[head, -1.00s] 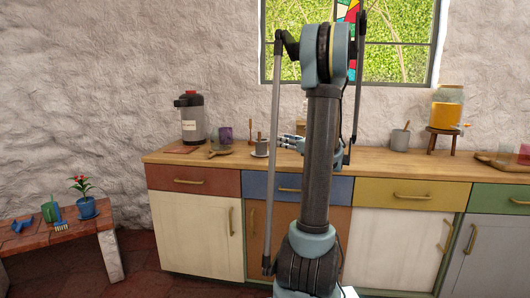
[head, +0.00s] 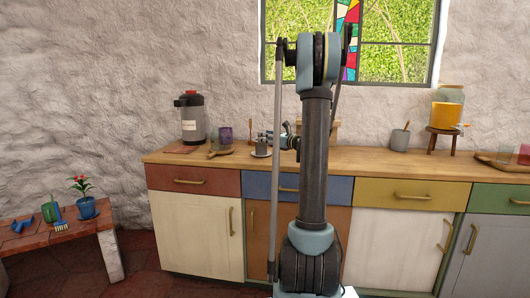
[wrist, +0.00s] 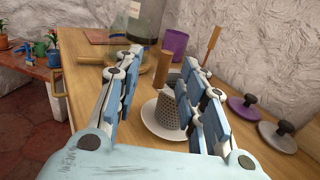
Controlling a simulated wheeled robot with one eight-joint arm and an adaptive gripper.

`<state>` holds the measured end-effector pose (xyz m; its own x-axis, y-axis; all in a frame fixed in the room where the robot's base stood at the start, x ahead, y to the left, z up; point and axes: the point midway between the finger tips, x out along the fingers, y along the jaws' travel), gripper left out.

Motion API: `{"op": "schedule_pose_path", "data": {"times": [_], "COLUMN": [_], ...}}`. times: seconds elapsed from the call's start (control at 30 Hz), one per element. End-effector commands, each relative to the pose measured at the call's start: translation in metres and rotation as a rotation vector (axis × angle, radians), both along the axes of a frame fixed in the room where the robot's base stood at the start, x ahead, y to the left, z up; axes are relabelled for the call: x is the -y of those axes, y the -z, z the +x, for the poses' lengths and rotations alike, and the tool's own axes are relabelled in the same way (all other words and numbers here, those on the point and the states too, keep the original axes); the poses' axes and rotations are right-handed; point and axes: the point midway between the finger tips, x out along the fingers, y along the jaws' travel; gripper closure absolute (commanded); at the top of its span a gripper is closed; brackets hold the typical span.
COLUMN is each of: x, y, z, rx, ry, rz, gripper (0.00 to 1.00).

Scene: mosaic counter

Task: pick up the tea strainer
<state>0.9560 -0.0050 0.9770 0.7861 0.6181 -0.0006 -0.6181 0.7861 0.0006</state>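The tea strainer appears to be the grey perforated cup (wrist: 168,111) standing on a white saucer (wrist: 152,122) in the wrist view. It is small in the head view (head: 261,145), on the counter left of my arm. My gripper (wrist: 162,58) is open, its two blue-and-white fingers spread. The strainer shows between the fingers, close to the right finger, which hides part of its right side. I cannot tell whether they touch. In the head view my gripper (head: 283,139) is just right of the strainer, partly behind my arm.
A wooden cylinder (wrist: 163,70) stands behind the strainer. A purple cup (wrist: 175,43) and a glass-bodied dispenser (wrist: 136,20) stand farther back. Two knobbed lids, purple (wrist: 243,109) and grey (wrist: 278,136), lie to the right by the wall. Counter at front left is clear.

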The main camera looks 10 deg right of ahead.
Motion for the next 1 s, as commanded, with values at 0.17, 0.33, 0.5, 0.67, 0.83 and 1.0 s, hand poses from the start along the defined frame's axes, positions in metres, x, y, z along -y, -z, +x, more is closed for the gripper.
{"op": "schedule_pose_path", "data": {"times": [0.17,0.33,0.5,0.67,0.83,1.0], "x": [-0.013,-0.021,-0.021,-0.021,-0.021,-0.021], "y": [-0.003,-0.003,-0.003,-0.003,-0.003,-0.003], "z": [0.022,0.034,0.034,0.034,0.034,0.034], "rx": [0.000,0.000,0.000,0.000,0.000,0.000], "ry": [-0.003,-0.001,0.000,0.000,-0.001,-0.001], "rz": [0.000,0.000,0.000,0.000,0.000,0.000], "gripper": [0.63,0.63,0.63,0.92,1.00,1.00]}}
